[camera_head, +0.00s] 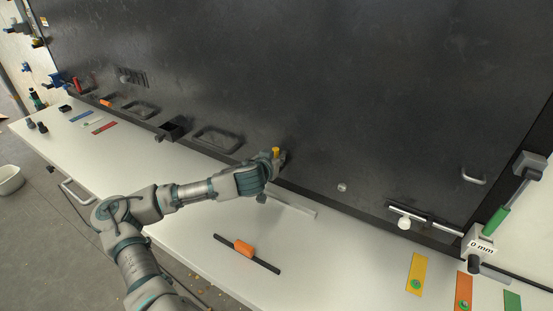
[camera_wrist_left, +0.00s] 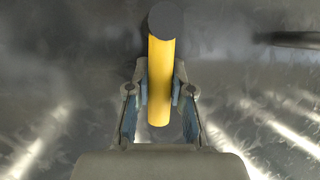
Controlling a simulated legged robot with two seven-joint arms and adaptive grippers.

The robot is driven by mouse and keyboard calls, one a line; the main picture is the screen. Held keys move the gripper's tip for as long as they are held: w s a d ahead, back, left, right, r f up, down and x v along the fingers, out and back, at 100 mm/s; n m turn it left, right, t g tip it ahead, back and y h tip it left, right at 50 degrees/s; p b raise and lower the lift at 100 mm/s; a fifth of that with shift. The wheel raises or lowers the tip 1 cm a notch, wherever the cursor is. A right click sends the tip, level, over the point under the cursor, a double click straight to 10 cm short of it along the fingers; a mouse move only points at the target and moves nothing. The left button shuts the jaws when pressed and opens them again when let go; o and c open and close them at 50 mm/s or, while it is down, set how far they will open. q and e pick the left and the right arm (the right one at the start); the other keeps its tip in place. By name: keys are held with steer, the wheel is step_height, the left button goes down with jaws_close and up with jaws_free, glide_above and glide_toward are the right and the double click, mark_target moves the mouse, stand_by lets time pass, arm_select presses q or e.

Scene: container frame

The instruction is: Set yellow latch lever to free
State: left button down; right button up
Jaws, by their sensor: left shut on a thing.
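The yellow latch lever (camera_head: 276,150) stands at the lower part of the dark panel, in the middle of the head view. In the left wrist view it is a yellow bar (camera_wrist_left: 160,75) with a dark round end at the top. My left gripper (camera_head: 274,160) reaches it from the left and is shut on it. In the left wrist view the two fingers (camera_wrist_left: 160,92) press on the bar from both sides. The lever's mount is mostly hidden behind the gripper. My right gripper is not in view.
The white bench (camera_head: 200,225) runs along the dark panel (camera_head: 300,80). An orange block on a black bar (camera_head: 244,248) lies on it. A green-handled device (camera_head: 490,225) and coloured cards (camera_head: 416,275) are at the right. Recessed trays (camera_head: 217,138) line the panel's left.

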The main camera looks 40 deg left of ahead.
arm_select(q)
steer(key=shift+d+f, duration=0.1)
steer(key=shift+f, duration=0.45)
steer(key=c, duration=1.2)
jaws_free()
steer(key=shift+o, duration=0.9)
steer(key=shift+w, duration=0.1)
steer(key=shift+w+r, duration=0.15)
steer(key=shift+s+r, duration=0.4)
steer(key=shift+s, duration=0.1)
steer(key=v, duration=1)
steer(key=shift+s+d, duration=0.2)
steer(key=shift+s, duration=0.1)
steer(key=shift+a, duration=0.1)
steer(key=shift+f, duration=0.1)
